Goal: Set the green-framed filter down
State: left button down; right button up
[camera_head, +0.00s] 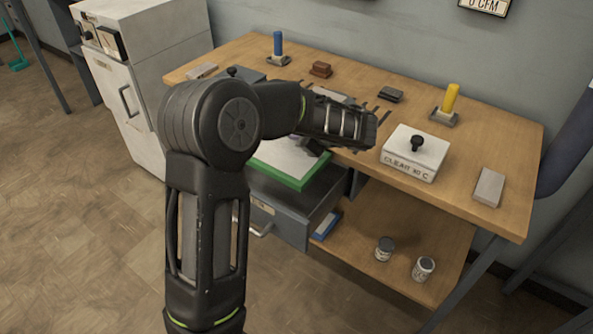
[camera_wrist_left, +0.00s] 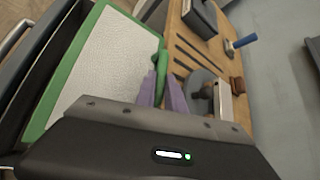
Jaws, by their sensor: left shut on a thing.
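The green-framed filter (camera_head: 285,180) has a pale mesh sheet inside a green border. In the head view it shows below my forearm, over the grey drawer (camera_head: 290,208) at the table's front; my arm hides its far part. In the left wrist view the filter (camera_wrist_left: 105,70) lies flat in front of the palm. My left gripper (camera_wrist_left: 163,88) has purple fingers, shut on the filter's green edge at one side. Whether the filter touches the drawer below cannot be told. My right gripper is in neither view.
The wooden table (camera_head: 500,150) holds a white lidded box (camera_head: 415,155), a grey block (camera_head: 489,187), a yellow-handled tool (camera_head: 450,98) and a blue-handled tool (camera_head: 278,45). Two small jars (camera_head: 424,268) stand on the lower shelf (camera_head: 405,225). A white cabinet (camera_head: 130,75) stands left.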

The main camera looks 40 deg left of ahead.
aim_at(320, 171)
pick_arm(q)
notch_tip(320, 171, down, 8)
jog(key=shift+r, duration=0.1)
jog(key=shift+f+b, duration=0.45)
jog(key=shift+f, duration=1.9)
jog(key=c, duration=1.4)
grip_release()
jog(key=v, duration=1.2)
